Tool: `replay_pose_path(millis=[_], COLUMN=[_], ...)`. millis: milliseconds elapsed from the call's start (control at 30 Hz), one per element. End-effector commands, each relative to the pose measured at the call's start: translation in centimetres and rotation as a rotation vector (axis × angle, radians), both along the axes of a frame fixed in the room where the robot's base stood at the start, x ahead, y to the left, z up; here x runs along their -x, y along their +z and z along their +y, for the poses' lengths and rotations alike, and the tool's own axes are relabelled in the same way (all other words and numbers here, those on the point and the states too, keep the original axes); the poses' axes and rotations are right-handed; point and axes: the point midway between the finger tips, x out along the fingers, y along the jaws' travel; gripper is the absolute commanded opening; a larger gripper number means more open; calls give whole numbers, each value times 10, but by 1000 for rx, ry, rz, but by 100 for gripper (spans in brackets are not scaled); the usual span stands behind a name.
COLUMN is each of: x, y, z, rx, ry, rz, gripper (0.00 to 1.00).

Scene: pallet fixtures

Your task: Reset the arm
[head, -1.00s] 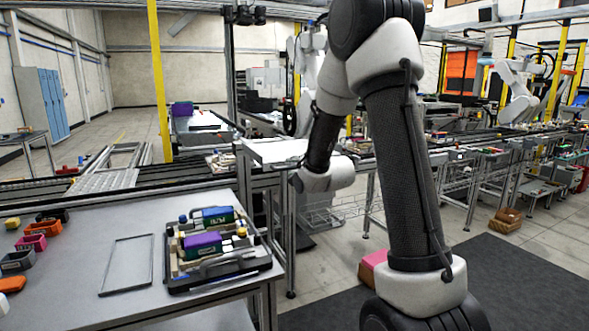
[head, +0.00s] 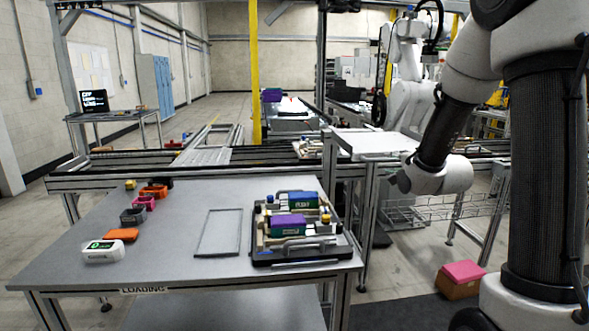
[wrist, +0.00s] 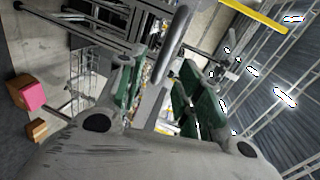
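My arm is folded at the right of the head view, its wrist out over the aisle beside the loading table (head: 165,255). The gripper itself is hidden there behind the wrist. In the wrist view, my gripper (wrist: 160,88) shows two green-sided fingers standing apart, with background visible between them. I see nothing clearly held.
An empty thin frame (head: 219,232) lies left of the tray. Small coloured bins, including an orange one (head: 121,235), and a white display box (head: 103,251) line the table's left. A white-topped stand (head: 378,143) is behind my wrist. A pink-topped carton (head: 462,279) is on the floor.

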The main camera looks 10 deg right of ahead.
Motion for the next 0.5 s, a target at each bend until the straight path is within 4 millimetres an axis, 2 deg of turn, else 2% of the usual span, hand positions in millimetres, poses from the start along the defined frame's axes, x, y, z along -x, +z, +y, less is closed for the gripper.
replay_pose_path(millis=[67, 133, 200, 233, 300, 367, 500], x=[6, 23, 52, 67, 105, 141, 232], y=[-22, -58, -95, -103, -112, -110, -81], z=[-2, -6, -10, -11, -11, -8, 7], rx=[120, 276, 436, 503, 644, 746, 926], ry=[24, 74, 160, 208, 339, 468, 805], rz=[96, 261, 456, 532, 686, 797, 966], gripper=[35, 35, 35, 35, 35, 35, 35])
